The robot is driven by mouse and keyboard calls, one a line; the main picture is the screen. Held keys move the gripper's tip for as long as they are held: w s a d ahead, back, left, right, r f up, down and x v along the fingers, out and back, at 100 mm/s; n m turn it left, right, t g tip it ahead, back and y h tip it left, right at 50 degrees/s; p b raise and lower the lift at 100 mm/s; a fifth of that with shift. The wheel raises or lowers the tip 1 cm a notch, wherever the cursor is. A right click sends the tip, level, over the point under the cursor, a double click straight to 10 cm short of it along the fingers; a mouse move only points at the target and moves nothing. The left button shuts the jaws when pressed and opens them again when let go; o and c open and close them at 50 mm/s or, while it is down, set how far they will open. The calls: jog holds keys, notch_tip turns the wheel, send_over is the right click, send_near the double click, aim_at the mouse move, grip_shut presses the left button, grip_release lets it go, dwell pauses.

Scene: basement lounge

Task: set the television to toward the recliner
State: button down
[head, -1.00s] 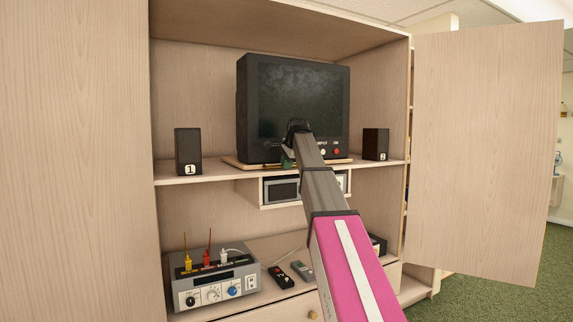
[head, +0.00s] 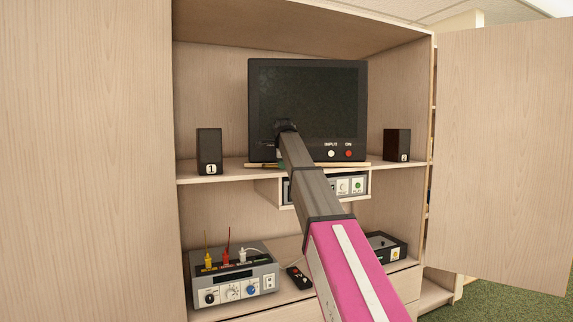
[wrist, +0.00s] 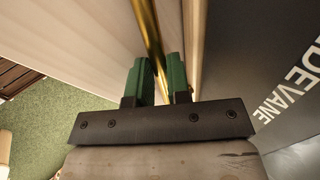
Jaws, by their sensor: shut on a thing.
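The television (head: 330,95), a black set with INPUT and ON buttons, stands on a thin wooden board (head: 350,164) on the cabinet's upper shelf. Its screen faces nearly straight out of the cabinet. My gripper (wrist: 163,82) is in front of the set's lower left, down at board level. In the wrist view its green fingers are closed around a brass-coloured bar (wrist: 150,35). The dark television casing with pale lettering (wrist: 285,85) is close on the right there. In the head view my arm hides the fingertips and part of the board's front edge.
Speakers 1 (head: 209,152) and 2 (head: 397,145) flank the set on the shelf (head: 225,173). Below are a grey device with plugs (head: 232,277), a remote (head: 298,277) and a black box (head: 385,247). The open cabinet door (head: 505,150) stands at the right.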

jog(key=shift+w+a, duration=0.1)
jog(key=shift+a, duration=0.1)
jog(key=c, duration=1.1)
grip_release()
